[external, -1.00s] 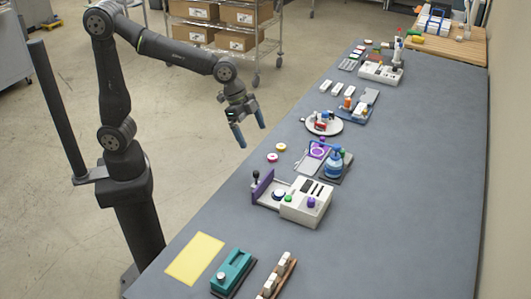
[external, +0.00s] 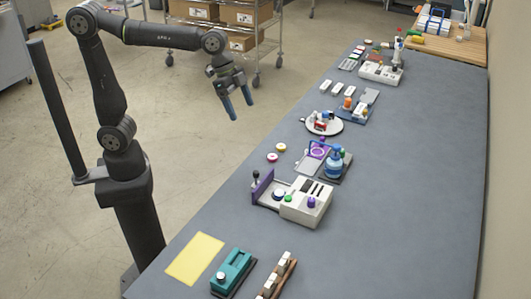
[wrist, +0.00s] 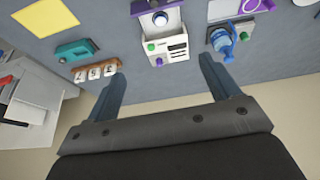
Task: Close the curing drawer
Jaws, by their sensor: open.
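The curing unit is a white box (external: 306,203) with green and purple knobs, standing on the grey bench. Its drawer (external: 270,194) is pulled out to the left, with a purple front panel (external: 262,187) and a black knob handle (external: 256,175). A round light piece sits in the drawer. In the wrist view the white box (wrist: 166,47) is at top centre, with the drawer (wrist: 158,20) extending upward; the handle is out of frame. My gripper (external: 241,110) is open and empty, held high above and well away from the drawer; its fingers also show in the wrist view (wrist: 163,67).
A teal device (external: 233,270), a wooden stamp rack (external: 277,278) and a yellow sheet (external: 195,258) lie nearer. Bench right of the box is clear.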

